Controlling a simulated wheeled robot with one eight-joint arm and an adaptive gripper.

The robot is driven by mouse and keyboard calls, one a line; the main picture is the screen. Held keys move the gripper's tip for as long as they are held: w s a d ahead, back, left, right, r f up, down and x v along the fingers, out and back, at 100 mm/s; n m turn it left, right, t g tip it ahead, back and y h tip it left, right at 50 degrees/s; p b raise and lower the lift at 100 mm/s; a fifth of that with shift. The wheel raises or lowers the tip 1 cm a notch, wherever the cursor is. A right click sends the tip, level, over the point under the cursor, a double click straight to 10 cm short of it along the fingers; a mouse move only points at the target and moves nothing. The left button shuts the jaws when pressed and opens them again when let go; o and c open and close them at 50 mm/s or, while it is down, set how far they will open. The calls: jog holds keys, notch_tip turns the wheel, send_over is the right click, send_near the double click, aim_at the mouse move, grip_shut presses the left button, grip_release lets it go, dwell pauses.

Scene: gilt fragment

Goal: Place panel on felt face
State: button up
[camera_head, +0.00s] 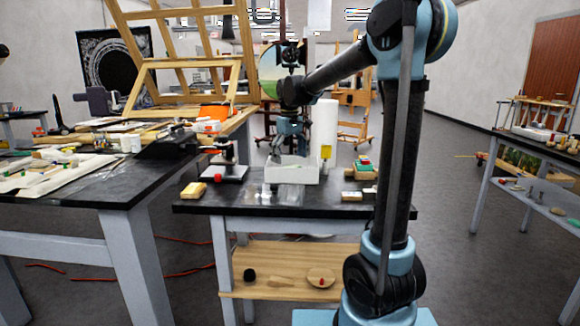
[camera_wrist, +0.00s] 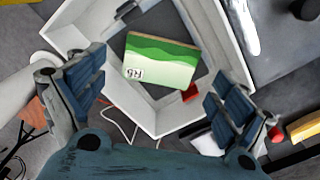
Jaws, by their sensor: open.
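A small panel (camera_wrist: 160,62) with green wavy bands, a cream edge and an "R5" label lies inside a white-walled tray (camera_wrist: 235,50), over a dark grey floor. A small red piece (camera_wrist: 191,93) is at the panel's lower right corner. My gripper (camera_wrist: 155,85) is open, its blue-padded fingers apart on either side of the panel with nothing between them gripped. In the head view my gripper (camera_head: 290,134) hangs just above the white tray (camera_head: 293,174) on the small black-topped table. I cannot tell which surface is the felt face.
A white cylinder (camera_head: 327,128) stands close behind the tray. A cluttered bench (camera_head: 100,185) stands left.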

notch_tip(320, 180, up, 9)
dwell(0.3)
